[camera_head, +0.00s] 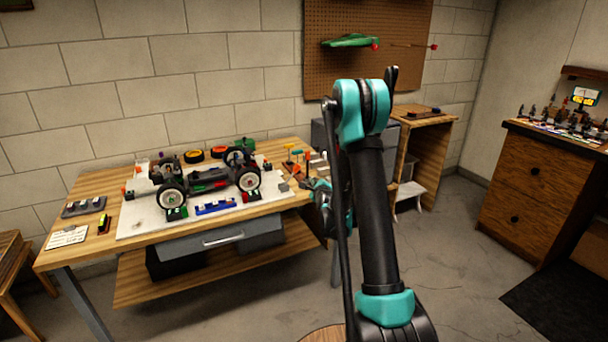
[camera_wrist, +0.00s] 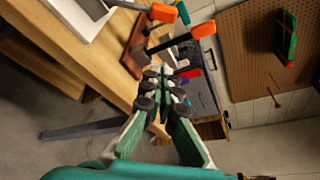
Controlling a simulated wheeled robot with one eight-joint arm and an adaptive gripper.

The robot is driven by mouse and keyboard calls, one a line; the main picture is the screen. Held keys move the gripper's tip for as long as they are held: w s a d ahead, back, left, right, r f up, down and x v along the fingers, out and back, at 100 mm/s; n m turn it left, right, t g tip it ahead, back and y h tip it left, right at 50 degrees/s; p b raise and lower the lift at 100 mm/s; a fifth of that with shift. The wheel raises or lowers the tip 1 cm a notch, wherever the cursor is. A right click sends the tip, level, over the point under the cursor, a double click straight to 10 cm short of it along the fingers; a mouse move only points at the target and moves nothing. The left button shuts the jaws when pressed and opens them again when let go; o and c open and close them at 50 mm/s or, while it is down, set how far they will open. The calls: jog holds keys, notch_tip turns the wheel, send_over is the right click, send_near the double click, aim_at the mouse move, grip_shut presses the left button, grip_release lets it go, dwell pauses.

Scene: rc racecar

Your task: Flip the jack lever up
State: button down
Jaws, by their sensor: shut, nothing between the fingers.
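The RC car (camera_head: 208,180) with white-rimmed wheels stands on a pale mat (camera_head: 140,225) on the wooden workbench (camera_head: 75,252) in the head view. Small green and red blocks (camera_head: 176,213) sit under its near wheels, and a blue piece (camera_head: 215,206) lies in front of it. I cannot make out which part is the jack lever. My gripper (camera_head: 318,188) is at the right end of the bench, apart from the car and partly hidden by my arm. In the wrist view my gripper (camera_wrist: 160,88) is shut and empty, close to the bench edge and the tool rack.
Orange-handled tools (camera_wrist: 202,30) stand in a wooden rack (camera_wrist: 135,45) just beyond my fingertips. A grey toolbox (camera_wrist: 203,95) and a pegboard (camera_wrist: 260,50) are behind. A grey drawer (camera_head: 222,240) hangs under the bench. Open floor (camera_head: 430,270) lies to the right.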

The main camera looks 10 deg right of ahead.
aim_at(308, 172)
jog(key=x, duration=1)
jog(key=shift+w, duration=0.2)
jog(key=shift+s+a+r, duration=0.25)
jog(key=shift+a+r, duration=0.15)
jog(key=shift+a, duration=0.05)
jog(key=shift+s+a+r, duration=0.3)
jog(key=shift+a+r, duration=0.1)
jog(key=shift+a, duration=0.1)
jog(key=shift+s+a+r, duration=0.15)
jog(key=shift+a+r, duration=0.35)
jog(key=shift+a+r, duration=0.1)
